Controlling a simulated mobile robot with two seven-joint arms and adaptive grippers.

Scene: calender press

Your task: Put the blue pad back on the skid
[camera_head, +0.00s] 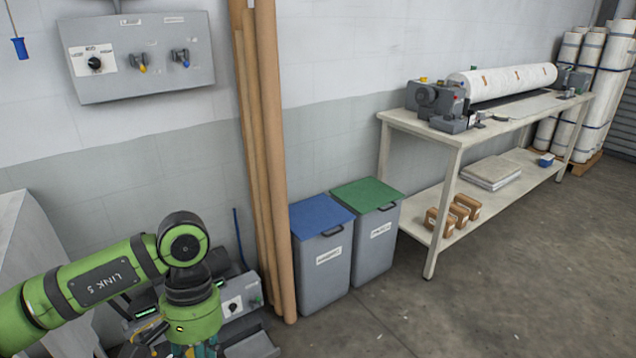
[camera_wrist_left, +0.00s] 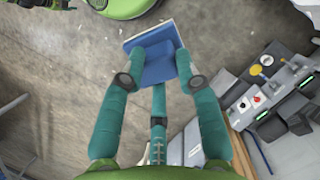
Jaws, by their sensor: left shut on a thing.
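The blue pad (camera_wrist_left: 155,50) shows in the left wrist view as a blue block with a pale edge. My left gripper (camera_wrist_left: 160,82) is shut on it, with its teal fingers on both sides, and holds it over the concrete floor. In the head view only the top of this gripper (camera_head: 196,350) shows at the bottom edge, and the pad is out of frame. A wooden skid (camera_head: 592,160) under wrapped white rolls stands at the far right of the head view; I cannot tell whether it is the task's skid. My right gripper is not in view.
Grey bins with a blue lid (camera_head: 320,213) and a green lid (camera_head: 367,193) stand by the wall. Brown tubes (camera_head: 270,160) lean left of them. A workbench (camera_head: 450,140) carries a roll machine. The floor (camera_head: 480,290) at front right is clear.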

